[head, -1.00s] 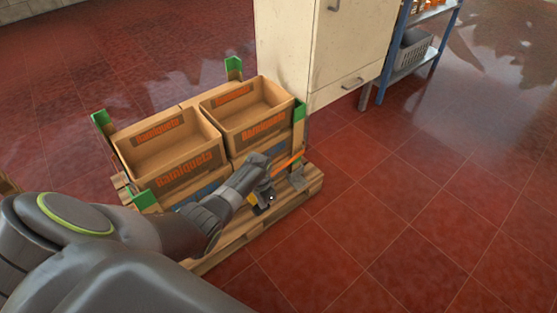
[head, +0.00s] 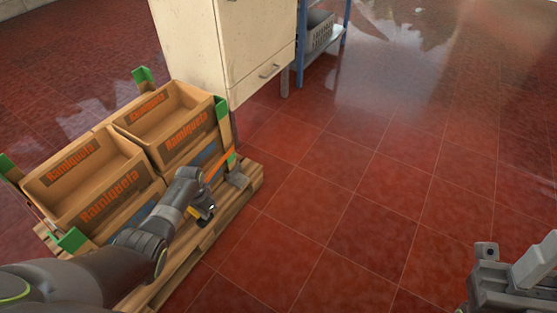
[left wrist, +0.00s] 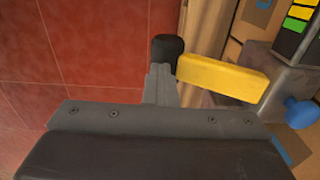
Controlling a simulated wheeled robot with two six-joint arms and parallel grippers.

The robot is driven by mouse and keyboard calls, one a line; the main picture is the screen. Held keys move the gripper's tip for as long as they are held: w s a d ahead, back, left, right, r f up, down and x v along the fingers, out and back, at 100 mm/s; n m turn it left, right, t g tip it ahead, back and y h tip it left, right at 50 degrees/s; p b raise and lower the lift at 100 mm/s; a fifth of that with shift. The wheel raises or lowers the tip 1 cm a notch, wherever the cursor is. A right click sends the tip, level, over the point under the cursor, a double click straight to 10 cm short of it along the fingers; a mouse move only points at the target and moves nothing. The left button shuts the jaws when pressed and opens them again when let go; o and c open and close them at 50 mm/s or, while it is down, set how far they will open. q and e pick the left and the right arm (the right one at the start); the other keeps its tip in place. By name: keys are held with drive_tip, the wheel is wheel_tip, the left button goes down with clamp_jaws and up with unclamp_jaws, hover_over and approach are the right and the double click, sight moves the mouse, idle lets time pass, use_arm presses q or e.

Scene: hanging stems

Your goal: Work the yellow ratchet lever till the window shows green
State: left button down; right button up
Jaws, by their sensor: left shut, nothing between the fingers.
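The yellow lever (left wrist: 222,78) shows in the left wrist view, extending right from just beside the fingertips of my left gripper (left wrist: 163,62). The fingers are shut and empty, with the dark tip at the lever's left end; I cannot tell if they touch. The lever's right end lies by a grey housing with a blue knob (left wrist: 301,112). A dark panel with green and yellow bands (left wrist: 293,25) is at the upper right, partly cut off; I cannot tell which part is the window. In the head view my left gripper (head: 207,212) is low beside the crates.
Wooden crates (head: 100,205) marked "Ramiqueta" stand on a pallet (head: 190,262) with green corner pieces and an orange strap (head: 221,164). A cream cabinet (head: 245,50) and a blue shelf (head: 318,50) stand behind. Red tiled floor is free at right. My right arm's end is at lower right.

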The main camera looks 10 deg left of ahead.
use_arm(q)
drive_tip(key=r+p, duration=0.3)
drive_tip(key=p, duration=0.1)
drive_tip(key=shift+s+d, duration=0.3)
drive_tip(key=shift+d, duration=0.1)
drive_tip(key=shift+d+r+p, duration=0.1)
drive_tip(key=shift+r+p, duration=0.6)
drive_tip(key=shift+p, duration=0.1)
drive_tip(key=c, duration=2.2)
unclamp_jaws()
drive_tip(key=shift+f, duration=0.1)
drive_tip(key=c, duration=0.6)
unclamp_jaws()
drive_tip(key=shift+w, duration=0.1)
